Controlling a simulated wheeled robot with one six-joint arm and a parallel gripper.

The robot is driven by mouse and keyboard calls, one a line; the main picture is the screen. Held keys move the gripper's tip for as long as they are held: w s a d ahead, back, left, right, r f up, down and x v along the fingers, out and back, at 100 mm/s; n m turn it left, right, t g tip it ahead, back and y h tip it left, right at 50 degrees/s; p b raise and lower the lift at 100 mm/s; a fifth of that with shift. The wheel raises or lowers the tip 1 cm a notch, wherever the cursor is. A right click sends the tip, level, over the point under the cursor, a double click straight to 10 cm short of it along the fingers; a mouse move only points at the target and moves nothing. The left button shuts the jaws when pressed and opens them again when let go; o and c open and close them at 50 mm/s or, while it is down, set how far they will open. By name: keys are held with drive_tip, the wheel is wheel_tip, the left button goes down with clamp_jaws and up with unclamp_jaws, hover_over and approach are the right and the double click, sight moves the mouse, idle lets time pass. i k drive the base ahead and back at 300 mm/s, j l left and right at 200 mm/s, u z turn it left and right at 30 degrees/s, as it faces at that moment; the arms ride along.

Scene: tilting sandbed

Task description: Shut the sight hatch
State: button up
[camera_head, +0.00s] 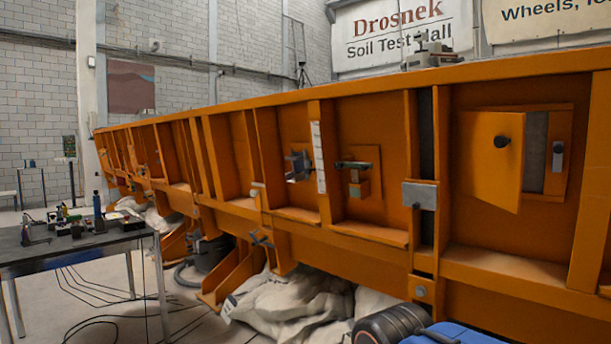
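To the right of the door a strip of grey opening (535,152) shows. Right of that, a dark latch piece (558,155) sits on the orange frame. My gripper is not in view, and no part of my arm shows near the hatch.
The long orange sandbed (380,235) has upright ribs and a ledge below the hatch. White sacks (290,302), a black roll-shaped case (392,325) and a blue object (465,335) lie on the floor below. A table with tools (75,258) stands at left.

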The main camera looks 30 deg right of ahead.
sight(491, 144)
drive_tip(key=z, duration=1.45)
